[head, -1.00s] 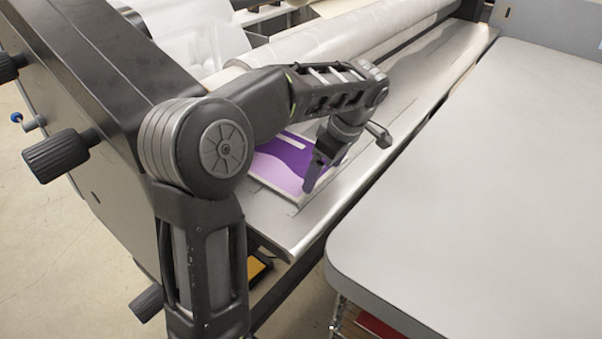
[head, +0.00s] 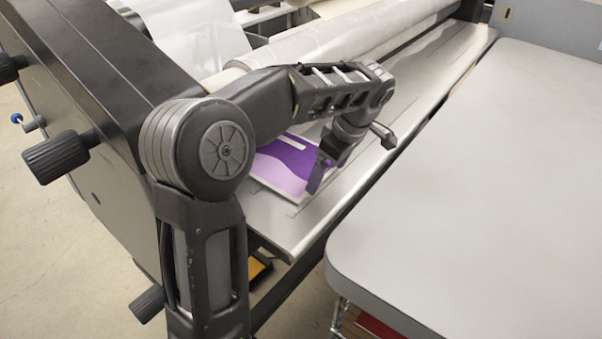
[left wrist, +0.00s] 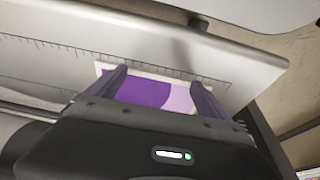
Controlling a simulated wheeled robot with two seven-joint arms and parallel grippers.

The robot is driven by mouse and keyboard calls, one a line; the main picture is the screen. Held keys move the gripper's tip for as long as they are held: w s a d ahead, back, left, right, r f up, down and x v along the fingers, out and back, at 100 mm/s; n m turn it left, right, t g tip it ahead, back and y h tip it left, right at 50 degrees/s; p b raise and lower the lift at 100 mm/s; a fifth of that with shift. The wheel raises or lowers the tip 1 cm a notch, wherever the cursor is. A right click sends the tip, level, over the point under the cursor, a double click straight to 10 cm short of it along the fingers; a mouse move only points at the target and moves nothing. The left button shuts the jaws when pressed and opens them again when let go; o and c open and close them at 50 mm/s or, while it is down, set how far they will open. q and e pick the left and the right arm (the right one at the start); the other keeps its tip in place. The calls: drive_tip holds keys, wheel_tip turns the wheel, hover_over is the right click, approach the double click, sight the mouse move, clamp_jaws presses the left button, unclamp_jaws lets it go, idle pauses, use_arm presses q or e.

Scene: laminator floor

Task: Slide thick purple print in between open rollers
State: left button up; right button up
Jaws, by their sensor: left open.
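The purple print (head: 284,160), a flat board with dark and light purple areas and a pale border, lies on the metal feed table (head: 440,75) of the laminator. It also shows in the left wrist view (left wrist: 145,92), between and beyond my fingers. The roller (head: 350,35) runs along the far side of the table; my arm partly covers its near end, and I cannot see the gap. My left gripper (head: 319,173) is open at the print's right edge in the head view, fingers pointing down; I cannot tell whether they touch it. My right gripper is out of view.
The laminator's black end housing (head: 95,75) with knobs (head: 62,155) stands at the left. A large grey table (head: 480,190) fills the right, separated from the feed table by a narrow gap. The feed table beyond my gripper is clear.

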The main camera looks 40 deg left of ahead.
use_arm(q)
drive_tip(key=shift+w+p+v, duration=0.2)
drive_tip(key=shift+p+v, duration=0.7)
drive_tip(key=shift+v, duration=0.4)
drive_tip(key=shift+w+p+v, duration=0.15)
drive_tip(key=shift+p+v, duration=0.7)
drive_tip(key=shift+v, duration=0.45)
drive_tip(key=shift+d+r, duration=0.15)
drive_tip(key=shift+d, duration=0.05)
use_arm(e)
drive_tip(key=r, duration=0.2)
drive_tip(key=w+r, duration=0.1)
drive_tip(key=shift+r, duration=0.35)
